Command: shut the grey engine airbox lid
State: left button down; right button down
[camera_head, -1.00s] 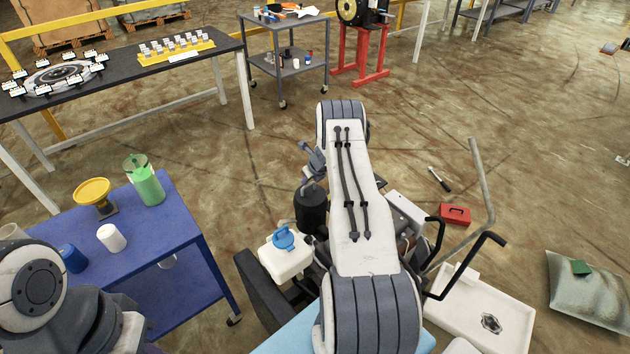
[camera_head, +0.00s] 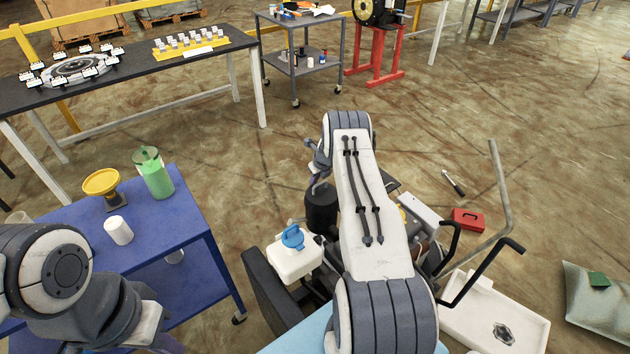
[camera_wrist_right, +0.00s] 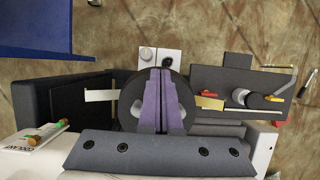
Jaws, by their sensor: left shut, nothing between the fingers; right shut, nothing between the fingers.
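The engine stands low in the middle of the head view, largely hidden by my right arm. A black cylinder (camera_head: 321,209) and a white tank (camera_head: 293,262) with a blue cap show at its left. I cannot tell for certain which part is the grey airbox lid. In the right wrist view, my right gripper (camera_wrist_right: 158,98) is shut and empty, its purple fingers in front of a dark round part (camera_wrist_right: 182,104). A dark grey flat-topped box (camera_wrist_right: 228,90) lies right of it. My left gripper (camera_head: 169,346) shows only as a purple sliver at the bottom edge of the head view.
A blue table (camera_head: 190,226) with a green jug (camera_head: 156,176), yellow stand (camera_head: 102,185) and white cup (camera_head: 118,230) stands at left. A white tray (camera_head: 520,326), red box (camera_head: 467,219) and upright pipe (camera_head: 500,195) are at right. Open floor lies behind the engine.

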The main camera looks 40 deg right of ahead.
jog(key=shift+s+a+f, duration=0.15)
jog(key=shift+f, duration=0.2)
dwell(0.3)
jog(key=v, duration=0.5)
jog(key=b+v, duration=0.1)
jog(key=v, duration=0.4)
jog(key=shift+w+r, duration=0.1)
jog(key=shift+w, duration=0.1)
jog(key=shift+s+r, duration=0.15)
jog(key=shift+r, duration=0.3)
